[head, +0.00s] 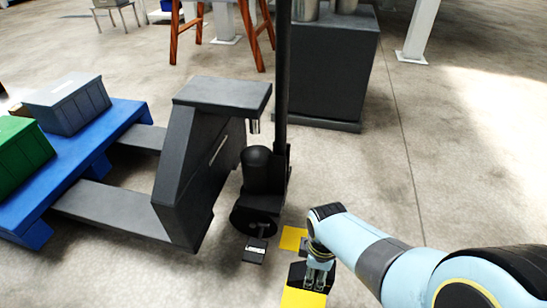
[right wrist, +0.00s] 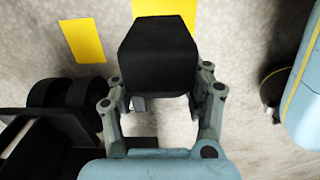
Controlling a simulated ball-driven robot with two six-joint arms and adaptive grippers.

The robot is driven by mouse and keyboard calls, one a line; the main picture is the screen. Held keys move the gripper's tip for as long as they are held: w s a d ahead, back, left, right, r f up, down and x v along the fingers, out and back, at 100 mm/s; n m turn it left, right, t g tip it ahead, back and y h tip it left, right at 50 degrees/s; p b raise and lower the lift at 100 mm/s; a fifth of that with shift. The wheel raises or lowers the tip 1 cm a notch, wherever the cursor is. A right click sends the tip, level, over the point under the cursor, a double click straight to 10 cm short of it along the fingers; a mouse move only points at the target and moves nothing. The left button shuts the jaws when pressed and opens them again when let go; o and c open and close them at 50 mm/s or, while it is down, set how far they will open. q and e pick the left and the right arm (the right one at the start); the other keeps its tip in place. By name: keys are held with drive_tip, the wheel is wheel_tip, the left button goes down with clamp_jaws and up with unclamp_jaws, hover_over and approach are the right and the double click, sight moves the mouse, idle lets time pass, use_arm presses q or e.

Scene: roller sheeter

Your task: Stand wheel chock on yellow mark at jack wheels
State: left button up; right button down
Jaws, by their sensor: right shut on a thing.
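My right gripper (head: 319,277) is shut on the black wheel chock (head: 296,273). In the right wrist view the chock (right wrist: 158,58) sits between the gripper's fingers (right wrist: 160,98). One yellow mark (head: 292,238) lies clear on the floor beside the jack wheels (right wrist: 66,95); it also shows in the right wrist view (right wrist: 82,40). A second yellow patch (head: 303,299) shows at the near side of the chock and is partly covered by it. I cannot tell whether the chock touches the floor. My left gripper is not in view.
The pallet jack (head: 205,150) with its dark upright handle (head: 283,75) stands left of my right arm. Its forks run under a blue pallet (head: 125,118) carrying grey (head: 68,105) and green bins (head: 20,155). A dark cabinet (head: 325,75) stands behind. Floor at right is clear.

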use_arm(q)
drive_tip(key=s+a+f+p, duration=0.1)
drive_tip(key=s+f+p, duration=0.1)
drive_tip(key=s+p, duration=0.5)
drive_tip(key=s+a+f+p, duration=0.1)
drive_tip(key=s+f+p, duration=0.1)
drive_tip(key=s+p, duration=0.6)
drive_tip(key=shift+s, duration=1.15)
use_arm(e)
drive_tip(key=w+r, duration=0.3)
drive_tip(key=r, duration=0.8)
drive_tip(key=w+r+t, duration=0.1)
drive_tip(key=w+r, duration=0.2)
drive_tip(key=r, duration=0.7)
drive_tip(key=shift+r, duration=0.4)
